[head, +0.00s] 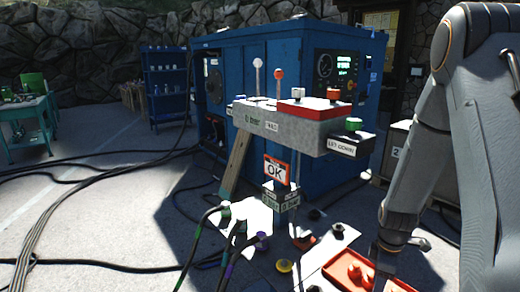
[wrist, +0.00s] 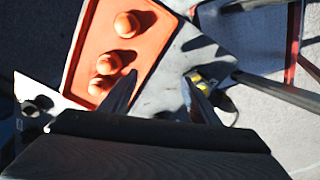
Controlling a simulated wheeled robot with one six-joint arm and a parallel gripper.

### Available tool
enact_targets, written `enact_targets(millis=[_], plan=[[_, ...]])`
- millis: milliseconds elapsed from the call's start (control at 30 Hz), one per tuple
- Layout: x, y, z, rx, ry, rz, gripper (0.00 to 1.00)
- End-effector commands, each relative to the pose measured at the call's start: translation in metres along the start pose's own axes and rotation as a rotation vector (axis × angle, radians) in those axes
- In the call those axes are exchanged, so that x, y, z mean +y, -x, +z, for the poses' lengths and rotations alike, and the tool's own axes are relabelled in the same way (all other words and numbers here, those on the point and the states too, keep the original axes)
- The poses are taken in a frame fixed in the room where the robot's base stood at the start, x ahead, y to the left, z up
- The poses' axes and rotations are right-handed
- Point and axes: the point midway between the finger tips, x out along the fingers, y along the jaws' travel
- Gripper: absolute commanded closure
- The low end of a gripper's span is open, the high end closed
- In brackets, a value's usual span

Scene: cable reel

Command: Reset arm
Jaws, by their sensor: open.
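My arm (head: 445,150) reaches down on the right side of the head view, with its lower end over the red tray (head: 338,270). My gripper (wrist: 160,88) shows in the wrist view with its two dark fingers apart and nothing between them. The fingers point over the right edge of the red tray (wrist: 77,60). Several red knob-like pieces (wrist: 127,24) lie in the tray, left of the fingers. In the head view the fingertips are hard to make out behind the arm's end.
A grey control box (head: 285,130) with levers and a green button (head: 354,123) stands mid-view before a blue cabinet (head: 290,65). Black cables (head: 75,200) cross the ground at left. A yellow piece (head: 284,265) lies left of the tray. A green table (head: 30,120) stands far left.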

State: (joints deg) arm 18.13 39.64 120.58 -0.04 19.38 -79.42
Motion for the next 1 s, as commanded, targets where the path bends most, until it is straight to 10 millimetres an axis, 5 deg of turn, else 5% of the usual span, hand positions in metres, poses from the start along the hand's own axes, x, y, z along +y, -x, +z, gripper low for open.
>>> enact_targets(millis=[467, 800, 1000], plan=[[-0.043, 0.062, -0.033, 0.006, -0.284, 0.011, 0.44], [-0.132, 0.139, -0.064, 0.027, -0.752, 0.023, 0.44], [-0.177, 0.163, -0.067, 0.037, -0.983, 0.021, 0.44]])
